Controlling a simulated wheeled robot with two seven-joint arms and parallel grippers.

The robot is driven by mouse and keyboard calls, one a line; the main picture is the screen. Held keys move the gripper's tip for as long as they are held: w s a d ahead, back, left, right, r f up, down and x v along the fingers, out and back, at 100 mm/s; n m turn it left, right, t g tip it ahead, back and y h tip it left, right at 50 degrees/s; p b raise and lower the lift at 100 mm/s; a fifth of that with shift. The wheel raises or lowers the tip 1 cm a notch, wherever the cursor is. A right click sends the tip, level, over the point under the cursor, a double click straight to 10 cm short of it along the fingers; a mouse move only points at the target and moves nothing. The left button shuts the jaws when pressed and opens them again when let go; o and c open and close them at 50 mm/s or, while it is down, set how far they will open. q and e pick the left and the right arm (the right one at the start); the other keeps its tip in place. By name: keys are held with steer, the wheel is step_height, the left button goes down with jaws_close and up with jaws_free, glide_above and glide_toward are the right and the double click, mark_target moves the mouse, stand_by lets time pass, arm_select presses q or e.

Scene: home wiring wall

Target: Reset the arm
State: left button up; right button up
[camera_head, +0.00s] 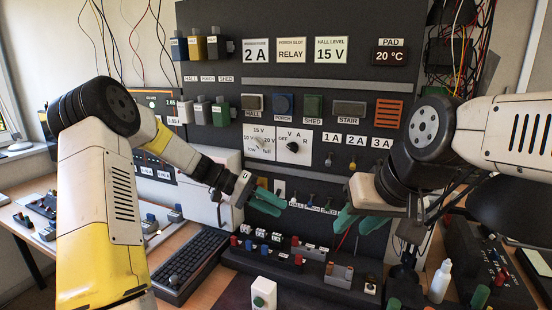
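My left gripper (284,206) has green fingers and is in front of the lower middle of the dark wiring panel (220,115). Its two fingers show apart with nothing between them. My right gripper (350,226) also has green fingers and is further right, in front of the panel's lower right part. Its fingers are spread and empty. Both arms are bent and raised above the bench. The lower row of small switches is partly hidden behind the grippers.
A keyboard (190,265) lies on the bench at left. A terminal strip (300,265) sits below the panel. A white box with a green button (263,293) stands in front. A white bottle (440,281) stands at right. Loose wires hang at the upper left and right.

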arm_select(q)
steer(key=s+a+r+n+t+y, duration=0.1)
steer(key=s+a+r+t+y, duration=0.1)
steer(key=s, duration=0.6)
steer(key=s+a+r+n+t+y, duration=0.1)
steer(key=s+a+r+t+y, duration=0.2)
steer(key=s, duration=0.6)
steer(key=s+a+r+n+t+y, duration=0.2)
steer(key=s+a+r+y, duration=0.3)
steer(key=s+a, duration=0.3)
steer(key=shift+s+a+r+t, duration=0.15)
steer(key=shift+a+r+t, duration=0.2)
steer(key=shift+r, duration=0.55)
